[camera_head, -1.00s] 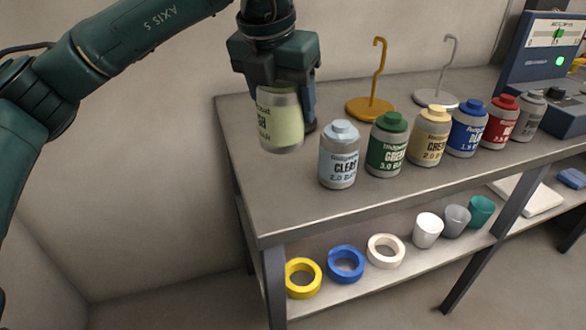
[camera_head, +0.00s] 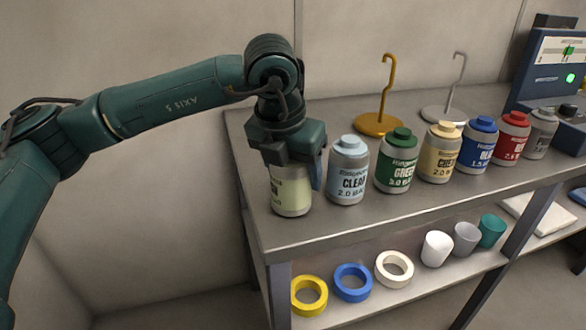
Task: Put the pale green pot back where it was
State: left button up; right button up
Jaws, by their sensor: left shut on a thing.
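The pale green pot (camera_head: 290,192) is at the left end of the bench top, left of the light blue-lidded clear pot (camera_head: 348,172). My left gripper (camera_head: 291,168) is shut around its upper part from above, hiding its lid. The pot is upright and its base looks level with the bench top; I cannot tell if it bears on it. A narrow gap separates it from the clear pot. My right gripper is not in view.
The bench top (camera_head: 400,212) carries a row of several pots to the right, from the green pot (camera_head: 396,162) on. Behind them stand a yellow hook stand (camera_head: 381,122) and a grey one (camera_head: 444,113). The lower shelf holds tape rings, such as the blue one (camera_head: 353,283), and cups.

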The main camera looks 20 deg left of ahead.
pick_arm(q)
jog(key=shift+f, duration=0.15)
jog(key=o, duration=1.3)
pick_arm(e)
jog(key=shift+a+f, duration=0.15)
pick_arm(q)
jog(key=shift+r, duration=0.3)
jog(key=p+v, duration=0.1)
jog(key=v, duration=1)
jog(key=shift+r, duration=0.1)
jog(key=shift+s+r, duration=0.15)
jog(key=shift+r, duration=0.1)
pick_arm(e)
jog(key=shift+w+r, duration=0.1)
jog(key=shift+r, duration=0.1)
